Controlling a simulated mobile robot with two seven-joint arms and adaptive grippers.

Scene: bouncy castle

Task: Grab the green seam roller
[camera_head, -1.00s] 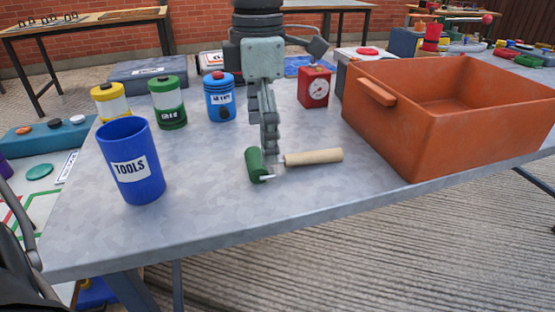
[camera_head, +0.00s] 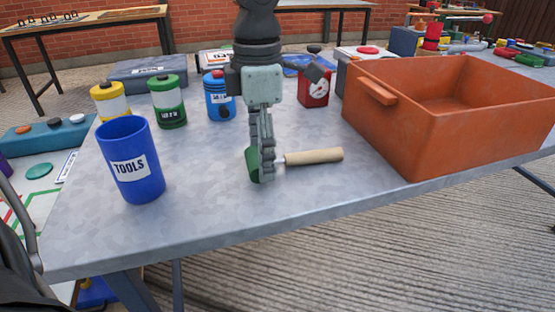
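The green seam roller lies on the grey table. Its green roller head (camera_head: 253,166) is at the left end, and its pale wooden handle (camera_head: 314,156) points right. My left gripper (camera_head: 263,172) reaches down from the top of the view, and its fingers are at the green head, overlapping it and hiding part of it. The fingers are seen nearly edge on, so I cannot tell whether they are open around the head or closed on it. My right gripper is not in view.
A blue tools cup (camera_head: 140,180) stands at left on the table (camera_head: 220,215). Yellow (camera_head: 110,105), green (camera_head: 168,105) and blue (camera_head: 219,100) canisters stand behind. A red timer box (camera_head: 314,88) is behind the handle; an orange crate (camera_head: 430,140) fills the right side. The front of the table is clear.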

